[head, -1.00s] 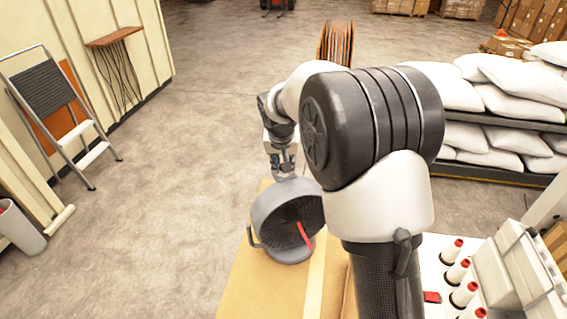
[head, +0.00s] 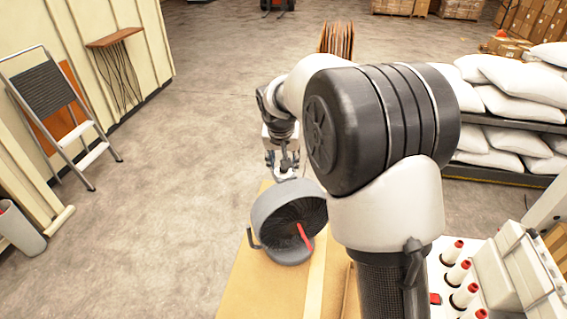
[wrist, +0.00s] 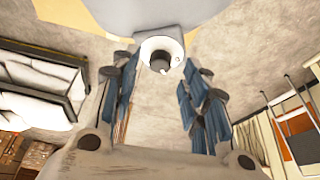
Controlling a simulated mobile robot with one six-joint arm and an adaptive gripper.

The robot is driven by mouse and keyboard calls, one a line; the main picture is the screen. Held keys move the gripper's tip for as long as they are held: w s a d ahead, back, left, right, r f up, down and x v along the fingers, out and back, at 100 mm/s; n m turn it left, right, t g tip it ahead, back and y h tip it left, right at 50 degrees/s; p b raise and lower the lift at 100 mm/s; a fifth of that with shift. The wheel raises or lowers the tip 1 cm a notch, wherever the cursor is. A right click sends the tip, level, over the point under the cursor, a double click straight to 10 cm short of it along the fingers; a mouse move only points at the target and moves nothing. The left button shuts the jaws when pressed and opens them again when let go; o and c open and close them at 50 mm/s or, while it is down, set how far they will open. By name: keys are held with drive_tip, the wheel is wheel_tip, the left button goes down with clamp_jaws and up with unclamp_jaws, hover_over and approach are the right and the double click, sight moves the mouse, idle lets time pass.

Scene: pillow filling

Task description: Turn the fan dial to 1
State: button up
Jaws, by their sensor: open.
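The grey fan (head: 262,222) with a red strip at its front stands on a cardboard box. My gripper (head: 283,168) is just behind the fan in the head view, fingers spread. In the wrist view, the fan's pale body (wrist: 130,12) fills the top. A white round housing with a dark fan dial (wrist: 160,62) in its middle sticks out from it. The dial lies between the blue-padded fingers of my gripper (wrist: 158,76), with a gap on both sides. The dial's setting marks cannot be read, and the dial is hidden in the head view.
The cardboard box (head: 243,285) carries the fan. A shelf with white sacks (head: 500,100) stands at the right, and a white surface with red-capped bottles (head: 453,252) is at the lower right. A step ladder (head: 75,125) stands at the left. The floor between is clear.

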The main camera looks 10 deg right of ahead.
drive_tip(key=v, duration=1)
drive_tip(key=shift+f, duration=0.1)
drive_tip(key=s+f+n+b, duration=0.1)
drive_tip(key=s+f+b, duration=0.7)
drive_tip(key=s, duration=0.3)
drive_tip(key=s+d+f+n+y+b, duration=0.1)
drive_tip(key=s+f+b, duration=0.7)
drive_tip(key=s, duration=0.4)
drive_tip(key=s+f+n+b, duration=0.1)
drive_tip(key=s+f+b, duration=0.8)
drive_tip(key=s+f, duration=0.1)
drive_tip(key=shift+s+d+n, duration=0.3)
drive_tip(key=shift+s, duration=0.55)
